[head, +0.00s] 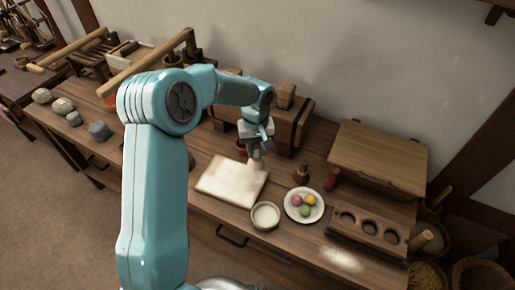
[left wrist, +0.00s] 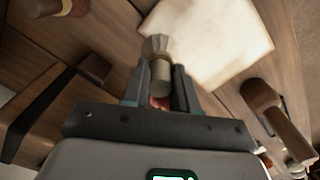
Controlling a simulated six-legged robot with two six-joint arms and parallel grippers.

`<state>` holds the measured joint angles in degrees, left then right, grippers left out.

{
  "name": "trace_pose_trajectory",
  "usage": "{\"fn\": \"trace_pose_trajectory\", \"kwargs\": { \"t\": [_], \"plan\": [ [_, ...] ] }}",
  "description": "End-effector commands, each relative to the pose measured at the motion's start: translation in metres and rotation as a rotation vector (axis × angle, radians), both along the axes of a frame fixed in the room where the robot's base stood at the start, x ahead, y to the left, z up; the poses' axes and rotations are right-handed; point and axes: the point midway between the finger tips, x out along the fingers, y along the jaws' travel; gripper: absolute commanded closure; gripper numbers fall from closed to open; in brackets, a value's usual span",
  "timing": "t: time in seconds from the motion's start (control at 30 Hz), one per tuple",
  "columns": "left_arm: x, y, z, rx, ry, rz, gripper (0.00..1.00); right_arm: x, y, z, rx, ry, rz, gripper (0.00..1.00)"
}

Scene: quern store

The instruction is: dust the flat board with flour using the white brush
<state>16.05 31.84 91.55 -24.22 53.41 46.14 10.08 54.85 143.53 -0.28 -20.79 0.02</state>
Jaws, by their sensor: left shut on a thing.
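The flat board (head: 228,187) lies on the wooden bench, pale and whitish over much of its face. My left gripper (head: 256,147) is above its far right corner, shut on the brush (left wrist: 158,62). In the left wrist view, the gripper (left wrist: 160,88) grips the brush's handle, and the grey-white bristles point at the board's edge (left wrist: 215,40). Whether the bristles touch the board I cannot tell. A small bowl of white flour (head: 265,215) stands just right of the board's near edge. My right gripper is out of view.
A white plate (head: 291,212) with coloured balls stands right of the bowl. Behind it are a small brown bottle (head: 301,173) and a red cylinder (head: 332,178). A holed wooden rack (head: 367,232) is at the right, near a white powdery patch (head: 342,260). A wooden chest (head: 293,128) stands behind.

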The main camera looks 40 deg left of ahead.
Motion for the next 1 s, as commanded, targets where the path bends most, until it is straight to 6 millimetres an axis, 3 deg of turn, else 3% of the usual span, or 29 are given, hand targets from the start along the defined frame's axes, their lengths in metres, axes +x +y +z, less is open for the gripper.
{"fn": "trace_pose_trajectory", "kwargs": {
  "t": [0.5, 1.0],
  "plan": [
    [0.000, 0.006, 0.048, 0.000, -0.001, -0.006, 0.97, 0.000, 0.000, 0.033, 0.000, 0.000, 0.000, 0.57],
    [-0.001, 0.007, 0.050, 0.001, -0.002, -0.036, 0.97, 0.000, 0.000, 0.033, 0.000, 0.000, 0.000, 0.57]
  ]
}}
